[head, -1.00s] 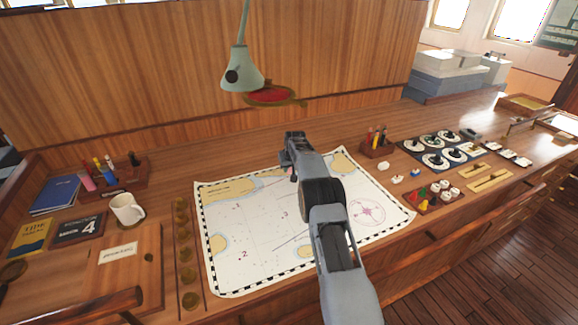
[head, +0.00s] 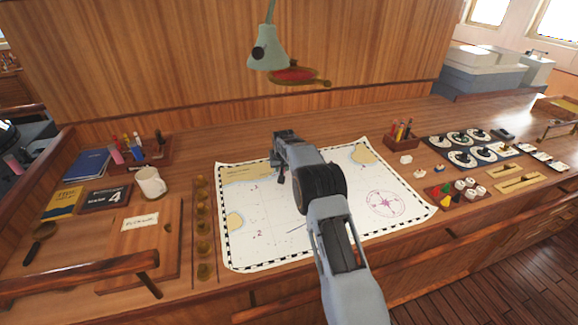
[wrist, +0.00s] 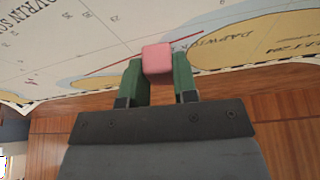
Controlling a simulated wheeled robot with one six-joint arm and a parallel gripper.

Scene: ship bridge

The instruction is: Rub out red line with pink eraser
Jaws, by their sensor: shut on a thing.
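The pink eraser (wrist: 157,59) is a small block held between the two green fingers of my gripper (wrist: 160,80) in the wrist view. The red line (wrist: 112,65) runs slantwise across the chart and shows on both sides of the eraser; the part behind the eraser is hidden. I cannot tell whether the eraser touches the paper. In the head view my gripper (head: 279,168) is over the upper part of the white chart (head: 270,240), and my arm hides the middle of the chart. The eraser and red line cannot be made out there.
A lamp (head: 267,50) hangs above the back of the desk. A mug (head: 151,183) and a row of brass weights (head: 203,227) are left of the chart. A pencil holder (head: 401,137) and a tray of coloured pieces (head: 458,193) are at its right.

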